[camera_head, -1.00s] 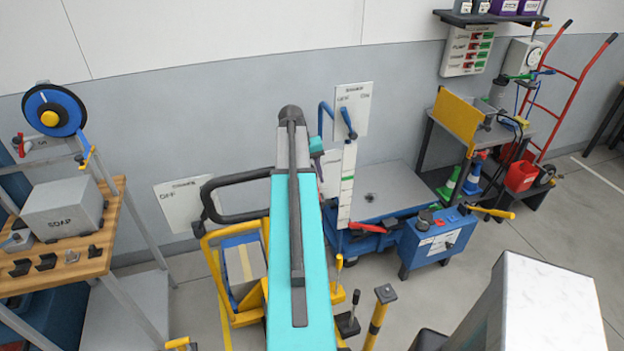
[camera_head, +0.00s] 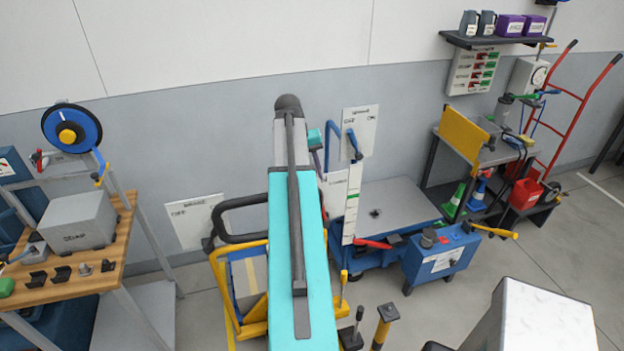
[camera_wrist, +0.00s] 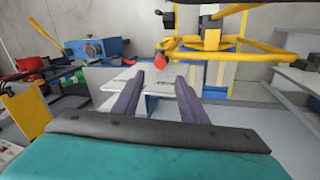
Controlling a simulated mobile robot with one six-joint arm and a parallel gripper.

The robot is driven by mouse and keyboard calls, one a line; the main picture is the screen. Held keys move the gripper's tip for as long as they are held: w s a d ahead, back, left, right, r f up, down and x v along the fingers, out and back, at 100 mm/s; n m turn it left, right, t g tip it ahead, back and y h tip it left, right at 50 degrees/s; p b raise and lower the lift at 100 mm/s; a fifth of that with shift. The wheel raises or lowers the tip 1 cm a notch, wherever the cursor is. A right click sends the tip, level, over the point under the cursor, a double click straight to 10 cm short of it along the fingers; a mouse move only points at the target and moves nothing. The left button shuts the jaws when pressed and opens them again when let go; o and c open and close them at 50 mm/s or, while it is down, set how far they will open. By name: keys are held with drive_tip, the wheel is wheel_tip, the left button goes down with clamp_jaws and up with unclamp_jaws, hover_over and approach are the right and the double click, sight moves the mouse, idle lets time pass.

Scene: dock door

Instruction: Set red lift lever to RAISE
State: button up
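The red lift lever (camera_head: 372,243) lies near level at the front of the blue lift table (camera_head: 395,207), left of its blue control box (camera_head: 440,257). In the wrist view a red, rounded end (camera_wrist: 160,61), apparently the lever's grip, shows beyond my fingertips, roughly between them. My gripper (camera_wrist: 157,82) has its two purple fingers spread apart with nothing seen between them. In the head view my teal arm hides most of the gripper. The RAISE marking cannot be read.
A yellow-framed cart (camera_head: 222,290) stands left of the lift. A white scale strip (camera_head: 352,203) rises beside the lever. A yellow handle (camera_head: 495,231) sticks out right of the control box. A wooden bench (camera_head: 70,284) is at left.

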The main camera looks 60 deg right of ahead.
drive_tip(key=shift+w+a+r, duration=0.1)
drive_tip(key=shift+r, duration=0.3)
